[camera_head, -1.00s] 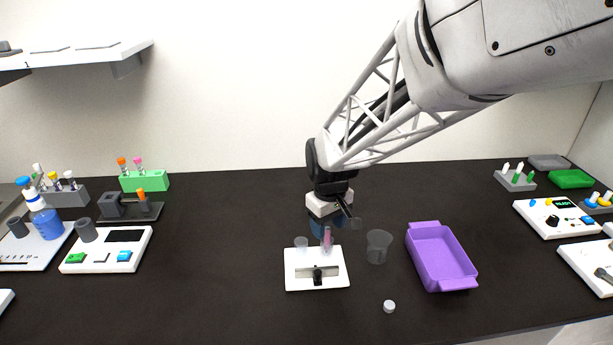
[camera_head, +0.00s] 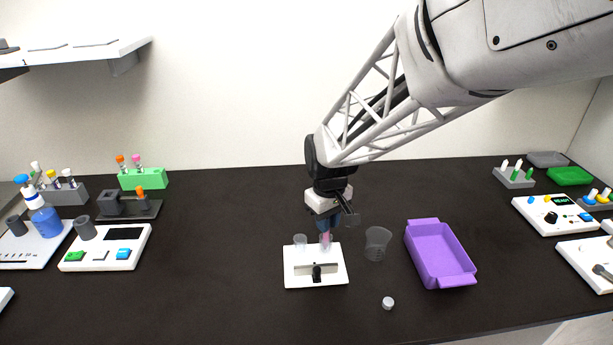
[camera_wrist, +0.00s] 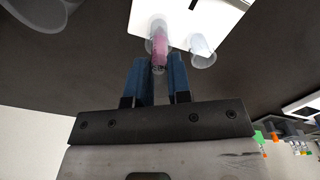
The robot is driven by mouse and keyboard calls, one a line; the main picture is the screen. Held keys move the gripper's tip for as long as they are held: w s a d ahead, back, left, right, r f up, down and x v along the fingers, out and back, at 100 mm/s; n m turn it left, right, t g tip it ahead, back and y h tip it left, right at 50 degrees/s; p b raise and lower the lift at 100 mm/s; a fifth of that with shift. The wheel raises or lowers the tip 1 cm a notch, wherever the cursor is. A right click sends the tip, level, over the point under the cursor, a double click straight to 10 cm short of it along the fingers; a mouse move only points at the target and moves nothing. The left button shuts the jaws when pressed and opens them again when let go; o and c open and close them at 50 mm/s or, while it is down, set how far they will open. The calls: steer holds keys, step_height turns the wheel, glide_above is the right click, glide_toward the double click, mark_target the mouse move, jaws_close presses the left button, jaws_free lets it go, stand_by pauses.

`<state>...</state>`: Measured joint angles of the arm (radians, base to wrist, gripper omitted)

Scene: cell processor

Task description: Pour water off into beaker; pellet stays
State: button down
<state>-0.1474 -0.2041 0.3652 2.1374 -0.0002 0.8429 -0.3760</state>
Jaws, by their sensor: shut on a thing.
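My gripper (camera_head: 324,228) is over the back of a small white stand (camera_head: 300,280), with its blue fingers pointing down. In the wrist view the fingers (camera_wrist: 160,68) are shut on a clear tube with pink in it (camera_wrist: 159,44). The tube's pink part also shows in the head view (camera_head: 326,241). I cannot tell whether the tube touches the stand, nor make out pellet or water apart. The clear empty-looking beaker (camera_head: 377,244) stands upright on the bench, right of the stand and apart from the gripper. It is partly visible in the wrist view (camera_wrist: 42,14).
A small clear cup (camera_head: 300,243) sits at the stand's back left. A purple tray (camera_head: 440,255) lies right of the beaker. A small white cap (camera_head: 388,303) lies in front. Devices and tube racks stand far left and right. The bench left of the stand is clear.

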steer(key=shift+r, duration=0.65)
stand_by(0.3)
steer(key=shift+r, duration=2.4)
steer(key=c, duration=1.6)
jaws_free()
jaws_close()
